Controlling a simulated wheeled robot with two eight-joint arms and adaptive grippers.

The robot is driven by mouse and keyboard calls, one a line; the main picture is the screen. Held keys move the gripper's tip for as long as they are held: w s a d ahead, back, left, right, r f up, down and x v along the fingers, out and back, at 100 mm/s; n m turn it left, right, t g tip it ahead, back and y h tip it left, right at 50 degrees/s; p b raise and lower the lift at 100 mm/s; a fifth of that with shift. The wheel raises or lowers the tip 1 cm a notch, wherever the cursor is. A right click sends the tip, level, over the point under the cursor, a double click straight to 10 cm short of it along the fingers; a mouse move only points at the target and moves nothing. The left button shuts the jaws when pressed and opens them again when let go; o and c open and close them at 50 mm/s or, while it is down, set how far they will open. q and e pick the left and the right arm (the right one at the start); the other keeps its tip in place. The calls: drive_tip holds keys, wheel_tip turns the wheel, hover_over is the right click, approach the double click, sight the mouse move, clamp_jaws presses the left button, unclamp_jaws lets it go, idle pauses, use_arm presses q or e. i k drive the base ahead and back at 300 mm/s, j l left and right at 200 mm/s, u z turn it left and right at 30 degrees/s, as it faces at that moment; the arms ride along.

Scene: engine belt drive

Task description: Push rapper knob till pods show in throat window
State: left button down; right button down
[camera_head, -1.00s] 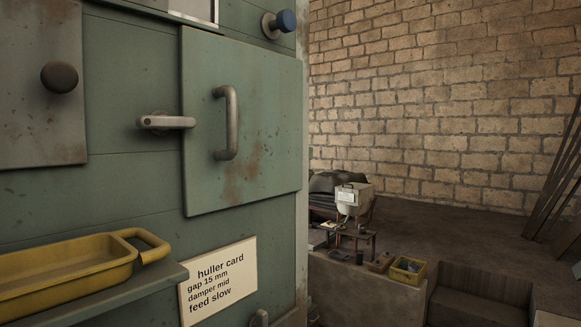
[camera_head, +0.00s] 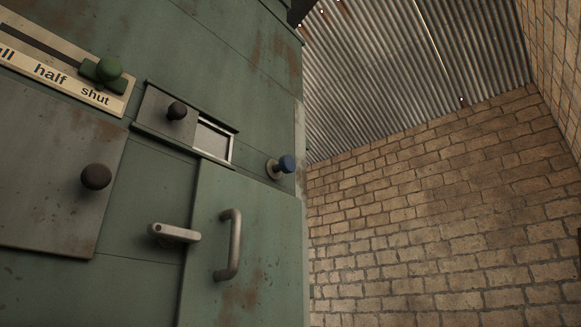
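A blue knob (camera_head: 286,164) on a short stem with a pale round collar sticks out of the green machine front, near its right edge. It is probably the rapper knob, but no label shows beside it. A small framed window (camera_head: 213,139) sits up and to the left of it. A grey sliding plate with a dark knob (camera_head: 177,111) covers the window's left part. The uncovered part looks pale and plain, and I see no pods in it. Neither of my grippers is in view.
A green slider knob (camera_head: 109,69) stands at "shut" on a lettered scale. Below are a grey panel with a dark knob (camera_head: 96,177), a latch lever (camera_head: 175,233) and a door with a handle (camera_head: 232,245). Open space lies right of the machine, before the brick wall (camera_head: 440,220).

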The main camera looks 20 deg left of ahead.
sight(286, 165)
drive_tip(key=i+l, duration=0.1)
drive_tip(key=l, duration=0.3)
drive_tip(key=i+l, duration=0.1)
drive_tip(key=l, duration=0.3)
drive_tip(key=i+l, duration=0.1)
drive_tip(key=l, duration=0.35)
drive_tip(key=i+l, duration=0.1)
drive_tip(key=l, duration=0.3)
drive_tip(key=l+u, duration=0.1)
drive_tip(key=u, duration=1.65)
